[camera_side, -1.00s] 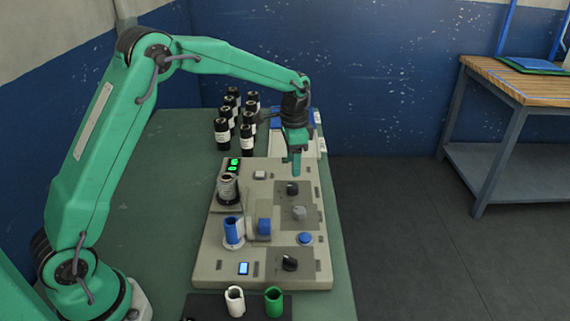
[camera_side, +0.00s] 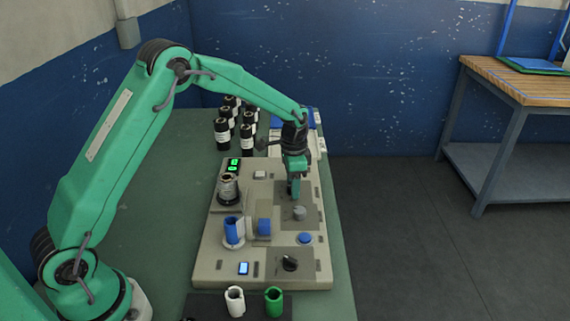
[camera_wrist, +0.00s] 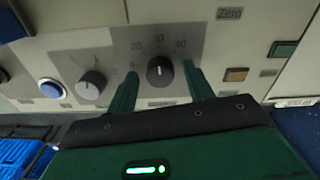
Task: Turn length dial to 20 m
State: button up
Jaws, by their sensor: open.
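A black dial (camera_wrist: 160,70) with a white mark sits on the machine panel in the wrist view, with printed numbers around it; 20 reads at its upper left and 40 at its upper right. Its mark points about straight up, between those two. My gripper (camera_wrist: 162,90) is open, with one green finger on each side of the dial; I cannot tell whether they touch it. In the side view my gripper (camera_side: 294,193) is down at the panel and hides this dial.
A grey knob (camera_side: 299,213) and a blue button (camera_side: 305,238) lie close by, with another black dial (camera_side: 289,263) nearer the front. In the wrist view, an orange button (camera_wrist: 236,74) and a green one (camera_wrist: 283,49) are on the right. Black bottles (camera_side: 222,132) stand behind the machine.

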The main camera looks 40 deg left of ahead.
jog(key=shift+f, duration=0.1)
jog(key=c, duration=1)
jog(key=shift+n, duration=0.4)
jog(key=n, duration=0.3)
jog(key=shift+n, duration=2)
jog(key=o, duration=1)
